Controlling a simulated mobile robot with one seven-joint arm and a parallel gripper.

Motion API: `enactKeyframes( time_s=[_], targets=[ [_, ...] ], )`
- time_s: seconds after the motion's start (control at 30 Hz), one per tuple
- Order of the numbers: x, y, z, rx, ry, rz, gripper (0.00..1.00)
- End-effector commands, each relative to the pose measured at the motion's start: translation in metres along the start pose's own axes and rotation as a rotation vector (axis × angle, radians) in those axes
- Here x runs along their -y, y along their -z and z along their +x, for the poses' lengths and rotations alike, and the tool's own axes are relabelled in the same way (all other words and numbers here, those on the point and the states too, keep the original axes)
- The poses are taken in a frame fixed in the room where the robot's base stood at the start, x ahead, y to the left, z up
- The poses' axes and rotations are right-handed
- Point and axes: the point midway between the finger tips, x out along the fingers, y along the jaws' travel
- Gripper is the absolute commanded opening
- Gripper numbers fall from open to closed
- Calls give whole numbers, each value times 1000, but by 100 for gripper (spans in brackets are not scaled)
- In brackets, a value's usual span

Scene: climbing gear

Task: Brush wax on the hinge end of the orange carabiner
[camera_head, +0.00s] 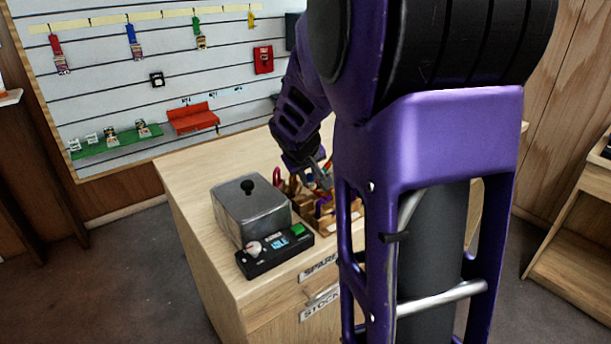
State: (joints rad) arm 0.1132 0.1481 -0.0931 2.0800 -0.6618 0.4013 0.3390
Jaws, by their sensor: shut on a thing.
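My gripper (322,178) is over the wooden rack on the counter, partly hidden by my own purple arm. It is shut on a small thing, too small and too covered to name. The wooden rack (345,221) holds several small coloured pieces, with pink, purple and orange-brown tones. I cannot tell which piece, if any, is the orange carabiner, and its hinge end cannot be made out. No brush can be told apart at this size.
A grey metal box (250,212) with a black knob stands left of the rack, behind a black control unit (274,252) with a green button. The wooden counter (190,185) is clear at its left.

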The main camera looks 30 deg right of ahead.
Motion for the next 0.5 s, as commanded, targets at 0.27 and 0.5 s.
enactKeyframes(
  time_s=[0.27,0.5],
  targets=[
    [-21,11,-5,1,0,1,0],
    [-22,10,-2,0,0,2,0]
  ],
)
